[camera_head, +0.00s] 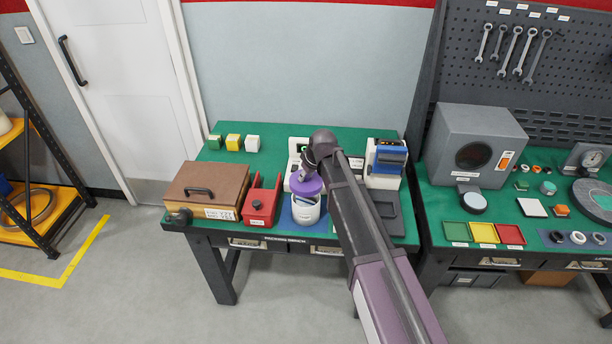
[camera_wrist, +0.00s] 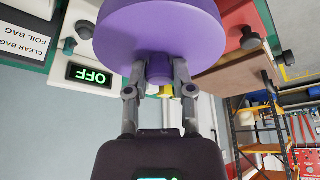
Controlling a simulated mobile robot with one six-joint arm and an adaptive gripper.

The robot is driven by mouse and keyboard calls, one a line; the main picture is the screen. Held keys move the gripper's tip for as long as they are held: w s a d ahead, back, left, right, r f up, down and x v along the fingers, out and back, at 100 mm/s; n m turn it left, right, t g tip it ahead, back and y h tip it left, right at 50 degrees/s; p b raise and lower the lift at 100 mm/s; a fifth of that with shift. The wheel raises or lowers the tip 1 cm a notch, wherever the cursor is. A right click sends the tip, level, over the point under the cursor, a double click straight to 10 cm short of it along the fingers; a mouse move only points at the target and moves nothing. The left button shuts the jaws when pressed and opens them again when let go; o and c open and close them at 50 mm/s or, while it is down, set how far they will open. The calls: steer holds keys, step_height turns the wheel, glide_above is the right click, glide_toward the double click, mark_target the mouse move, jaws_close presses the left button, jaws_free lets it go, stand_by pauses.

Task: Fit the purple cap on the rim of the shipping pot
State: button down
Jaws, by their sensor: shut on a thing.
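The purple cap (camera_head: 308,186) is in my gripper, above the white shipping pot (camera_head: 306,215) on the bench. In the wrist view the cap (camera_wrist: 160,28) is a wide purple disc with a short knob (camera_wrist: 159,69). My gripper (camera_wrist: 160,78) is shut on that knob, one finger on each side. In the head view my gripper (camera_head: 302,174) is partly hidden by my arm. Part of the pot's open mouth shows below the cap, so the cap is not seated on the near rim. The wrist view does not show the pot.
A red box (camera_head: 262,203) and a brown lidded case (camera_head: 205,188) stand left of the pot. A blue-and-white device (camera_head: 385,160) and a dark tray (camera_head: 390,212) are to the right. A white unit with a green OFF display (camera_wrist: 90,76) is close behind.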

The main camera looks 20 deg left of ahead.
steer(key=shift+f+b, duration=1.45)
steer(key=shift+f+b, duration=2.35)
stand_by(1.1)
steer(key=shift+c, duration=2)
jaws_free()
steer(key=shift+r, duration=0.1)
step_height(320, 180, up, 7)
steer(key=p, duration=0.7)
